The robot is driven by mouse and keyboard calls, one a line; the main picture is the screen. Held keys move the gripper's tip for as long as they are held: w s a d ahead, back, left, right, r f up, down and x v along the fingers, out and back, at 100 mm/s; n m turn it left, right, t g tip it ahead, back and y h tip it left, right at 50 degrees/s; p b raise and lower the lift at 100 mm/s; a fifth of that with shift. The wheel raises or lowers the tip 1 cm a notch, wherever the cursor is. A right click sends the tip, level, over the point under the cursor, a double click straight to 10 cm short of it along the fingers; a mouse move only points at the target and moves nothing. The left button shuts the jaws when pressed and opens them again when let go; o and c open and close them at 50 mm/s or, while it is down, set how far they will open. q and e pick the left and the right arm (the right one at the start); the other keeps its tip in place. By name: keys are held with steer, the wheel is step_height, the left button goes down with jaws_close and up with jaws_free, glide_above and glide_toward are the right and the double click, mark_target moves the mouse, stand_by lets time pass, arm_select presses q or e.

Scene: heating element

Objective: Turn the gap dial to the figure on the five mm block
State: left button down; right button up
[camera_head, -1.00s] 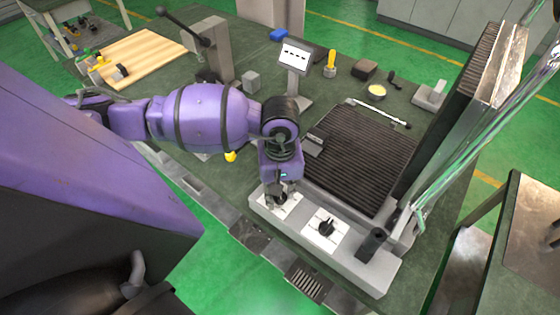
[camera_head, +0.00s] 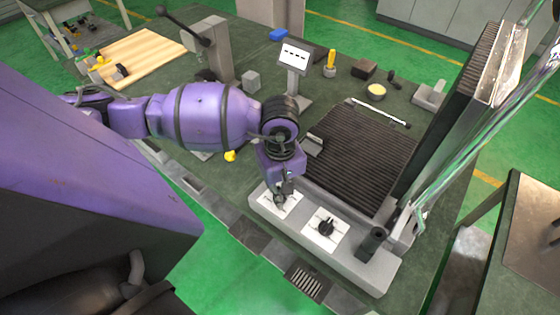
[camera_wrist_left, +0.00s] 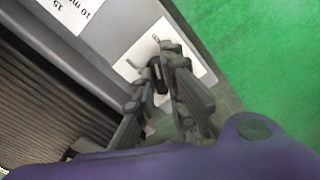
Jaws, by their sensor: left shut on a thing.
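Two dials with dark knobs on white plates sit on the light grey front housing of the press. My left gripper (camera_head: 280,198) points down over the left dial plate (camera_head: 293,206). Its fingers are shut around that dial's knob (camera_wrist_left: 157,70), and they hide much of it. The plate also shows behind the fingers in the left wrist view (camera_wrist_left: 188,68). The right dial (camera_head: 326,228) is free. A white printed label (camera_wrist_left: 75,10) reads "15" and "10 mm", partly cut off. I cannot make out the five mm block. My right gripper is not in view.
A ribbed dark plate (camera_head: 360,165) lies behind the dials, with a matching raised plate (camera_head: 460,105) at the right. A small sign on a stand (camera_head: 293,62) and several small parts stand at the back.

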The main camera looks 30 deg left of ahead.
arm_select(q)
steer(key=n, duration=0.3)
steer(key=shift+r+n, duration=0.1)
steer(key=shift+n, duration=0.3)
steer(key=n+p, duration=0.1)
steer(key=n, duration=0.2)
steer(key=shift+w+n, duration=0.1)
steer(key=shift+n, duration=0.2)
steer(key=n+p, duration=0.1)
steer(key=n, duration=0.2)
steer(key=shift+n, duration=1.2)
steer(key=n, duration=1.2)
steer(key=shift+n, duration=0.4)
steer(key=n, duration=1.3)
steer(key=shift+n, duration=0.3)
steer(key=n, duration=1.1)
steer(key=shift+n, duration=0.3)
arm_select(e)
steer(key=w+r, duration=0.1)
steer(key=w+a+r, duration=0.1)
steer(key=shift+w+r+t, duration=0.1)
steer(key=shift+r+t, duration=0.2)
